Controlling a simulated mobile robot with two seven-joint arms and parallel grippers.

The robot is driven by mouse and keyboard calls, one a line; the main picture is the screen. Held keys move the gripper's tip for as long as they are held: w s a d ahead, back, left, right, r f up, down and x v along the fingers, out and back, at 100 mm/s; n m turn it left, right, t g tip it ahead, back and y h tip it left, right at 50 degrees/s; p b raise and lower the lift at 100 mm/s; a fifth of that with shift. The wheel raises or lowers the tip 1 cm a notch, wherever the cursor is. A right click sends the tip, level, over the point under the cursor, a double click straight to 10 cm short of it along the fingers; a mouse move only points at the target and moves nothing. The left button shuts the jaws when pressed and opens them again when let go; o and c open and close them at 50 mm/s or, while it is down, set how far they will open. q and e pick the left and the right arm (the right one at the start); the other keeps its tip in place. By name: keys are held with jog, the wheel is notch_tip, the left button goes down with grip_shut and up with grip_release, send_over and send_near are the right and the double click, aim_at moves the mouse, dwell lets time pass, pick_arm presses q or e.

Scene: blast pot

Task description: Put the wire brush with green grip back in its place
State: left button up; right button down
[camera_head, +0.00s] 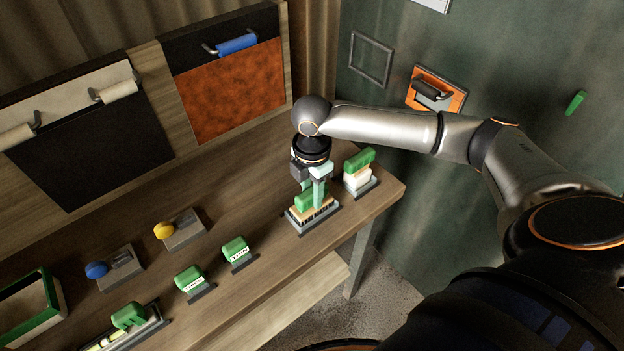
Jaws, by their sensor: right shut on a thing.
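My right gripper (313,184) points down near the right end of the bench, shut on the green grip of a brush. This wire brush (316,209) has a green grip, a tan body and dark bristles below. It is upright at a grey holder (315,226). I cannot tell whether the bristles rest fully on the holder or sit just above it. The fingers hide part of the grip. My left gripper is not in view.
Beside it stands a green-topped white brush (357,176) on a grey base. Green-handled pieces (190,279) (236,249), a yellow-knobbed tool (165,230), a blue-knobbed tool (97,270) and a green-rimmed box (54,291) stand leftward. The bench's right edge is close.

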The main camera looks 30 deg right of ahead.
jog(key=shift+f, duration=0.35)
jog(key=shift+c, duration=2.4)
grip_release()
notch_tip(320, 180, up, 12)
jog(key=shift+r, duration=0.25)
